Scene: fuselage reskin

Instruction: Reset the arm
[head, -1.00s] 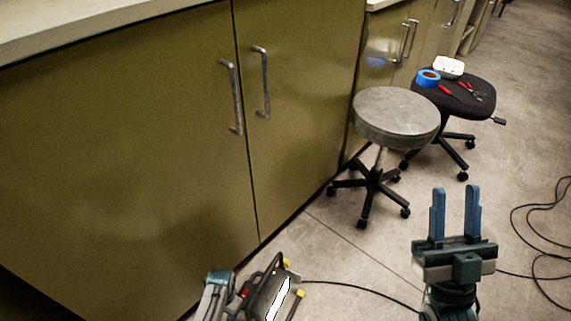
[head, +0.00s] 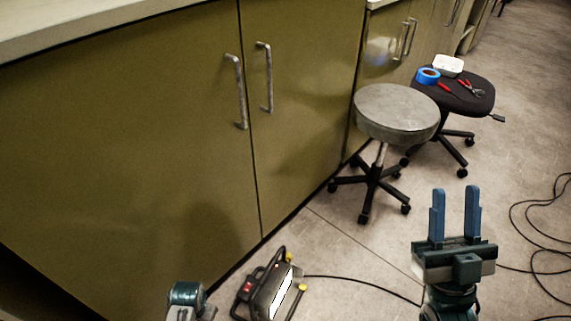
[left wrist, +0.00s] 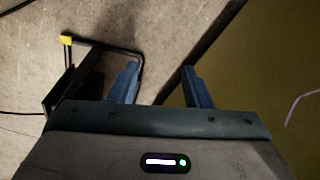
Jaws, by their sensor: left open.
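My right gripper (head: 455,215) stands upright at the lower right of the head view. Its two blue fingers are apart with nothing between them. Part of my left arm (head: 187,300) shows at the bottom edge of the head view, and its fingers are out of that view. In the left wrist view my left gripper (left wrist: 160,84) is open and empty. Its fingers point toward the floor and the cabinet base, with the work lamp's dark frame close behind the left finger.
A lit work lamp (head: 268,290) stands on the floor by the olive cabinet (head: 130,150). A grey stool (head: 396,110) and a black stool (head: 470,95) holding blue tape (head: 428,76), red-handled pliers (head: 471,88) and a white tray (head: 448,65) stand beyond. Cables (head: 540,230) lie at right.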

